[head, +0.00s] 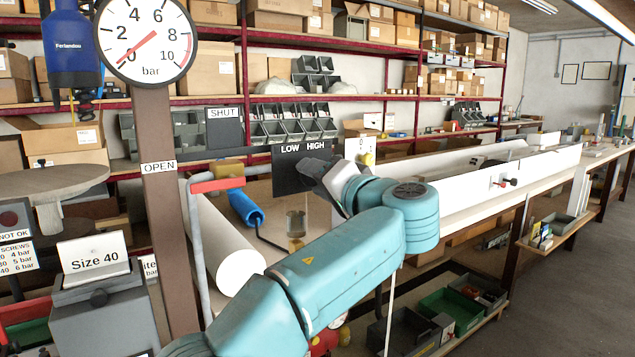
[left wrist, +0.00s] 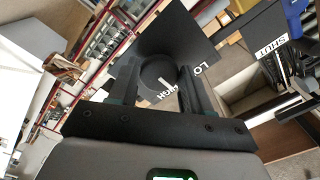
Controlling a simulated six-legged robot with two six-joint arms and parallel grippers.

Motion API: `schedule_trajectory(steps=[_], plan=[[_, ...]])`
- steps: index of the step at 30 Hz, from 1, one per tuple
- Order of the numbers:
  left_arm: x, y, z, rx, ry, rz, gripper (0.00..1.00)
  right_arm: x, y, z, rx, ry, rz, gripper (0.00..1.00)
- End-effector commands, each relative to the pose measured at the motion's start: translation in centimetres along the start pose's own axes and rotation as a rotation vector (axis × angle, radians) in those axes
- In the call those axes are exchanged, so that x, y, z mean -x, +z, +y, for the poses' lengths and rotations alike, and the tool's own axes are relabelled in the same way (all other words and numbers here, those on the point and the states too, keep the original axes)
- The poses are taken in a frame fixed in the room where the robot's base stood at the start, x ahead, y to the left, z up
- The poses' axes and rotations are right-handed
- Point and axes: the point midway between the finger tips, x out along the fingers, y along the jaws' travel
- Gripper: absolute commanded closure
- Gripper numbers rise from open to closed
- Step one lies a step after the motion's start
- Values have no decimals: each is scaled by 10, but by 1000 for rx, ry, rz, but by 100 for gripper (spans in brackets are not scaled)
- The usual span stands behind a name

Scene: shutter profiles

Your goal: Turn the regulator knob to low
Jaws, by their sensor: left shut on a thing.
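The regulator's black panel (head: 288,176) stands mid-view in the head view, lettered LOW on its left and HIGH on its right. It also shows in the left wrist view (left wrist: 180,35). The round black knob (left wrist: 157,73) sits between the two fingers of my left gripper (left wrist: 166,84), which is shut on it. A white mark on the knob lies close to the HIGH lettering. In the head view my left gripper (head: 318,178) is at the panel's lower right, hiding the knob. My right gripper is not in view.
A pressure gauge (head: 146,40) on a brown post (head: 166,200) has its red needle toward the low end. A white roll (head: 222,232) and a blue cylinder (head: 245,208) lie left of my forearm. Shelves with boxes stand behind.

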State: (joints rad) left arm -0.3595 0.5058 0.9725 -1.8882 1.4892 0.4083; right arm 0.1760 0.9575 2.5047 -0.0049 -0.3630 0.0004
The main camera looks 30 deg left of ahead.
Motion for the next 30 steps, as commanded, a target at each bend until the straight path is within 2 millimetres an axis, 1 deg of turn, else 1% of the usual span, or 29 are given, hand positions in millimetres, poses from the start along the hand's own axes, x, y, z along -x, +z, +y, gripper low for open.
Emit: schedule_trajectory(steps=[12,13,14,15,22,25,28,30], plan=[[0,0,1,6,3,0,82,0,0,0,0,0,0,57],[0,0,1,6,3,0,42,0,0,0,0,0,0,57],[0,0,1,6,3,0,32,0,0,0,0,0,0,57],[0,0,1,6,2,0,28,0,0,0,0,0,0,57],[0,0,0,6,1,0,28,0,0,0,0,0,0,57],[4,0,1,6,2,1,28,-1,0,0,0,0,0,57],[18,0,1,6,3,3,28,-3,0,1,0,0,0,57],[33,0,1,6,4,5,28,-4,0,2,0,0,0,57]])
